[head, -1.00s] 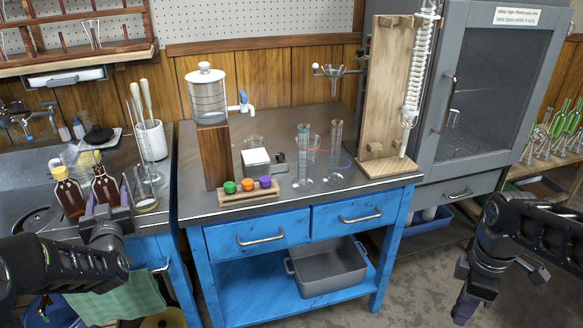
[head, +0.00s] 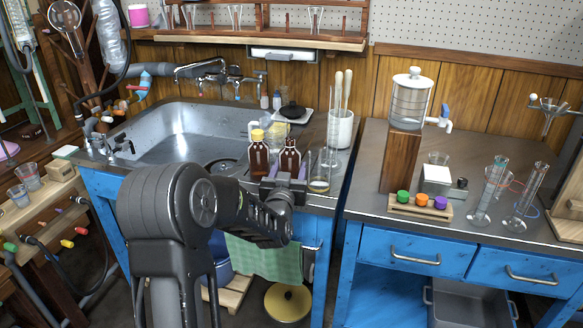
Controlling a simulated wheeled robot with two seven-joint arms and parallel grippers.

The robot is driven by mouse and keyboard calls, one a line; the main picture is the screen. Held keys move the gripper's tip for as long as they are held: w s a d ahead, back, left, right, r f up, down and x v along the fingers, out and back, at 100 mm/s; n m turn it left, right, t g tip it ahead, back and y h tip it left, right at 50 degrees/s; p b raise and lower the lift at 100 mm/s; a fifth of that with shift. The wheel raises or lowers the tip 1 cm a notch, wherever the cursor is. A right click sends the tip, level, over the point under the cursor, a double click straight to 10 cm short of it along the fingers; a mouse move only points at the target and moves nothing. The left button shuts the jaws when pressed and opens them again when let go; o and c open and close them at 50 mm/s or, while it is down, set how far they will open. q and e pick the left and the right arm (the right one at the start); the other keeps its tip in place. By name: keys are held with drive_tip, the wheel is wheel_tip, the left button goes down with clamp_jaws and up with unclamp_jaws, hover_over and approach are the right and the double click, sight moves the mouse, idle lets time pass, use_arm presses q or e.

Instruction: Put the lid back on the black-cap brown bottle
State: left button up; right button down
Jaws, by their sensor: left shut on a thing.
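A brown bottle (head: 290,158) with a pale label stands upright at the front edge of the counter by the sink. Its neck looks dark, and I cannot tell whether a black lid is on it. My left gripper (head: 284,184) is at this bottle's lower part, shut on it, with a purple-padded finger on either side. A second brown bottle (head: 258,157) with a yellow cap stands just left of it. No separate black lid can be made out clearly. My right gripper is out of view.
Glass cylinders (head: 320,170) and a white holder (head: 340,130) stand close right of the bottles. A dark round object (head: 293,110) sits on a white plate behind. The sink (head: 180,135) is to the left. A rack with coloured caps (head: 420,207) is on the right-hand table.

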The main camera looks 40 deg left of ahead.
use_arm(q)
drive_tip(key=c, duration=0.6)
drive_tip(key=shift+c, duration=0.2)
drive_tip(key=shift+r, duration=0.2)
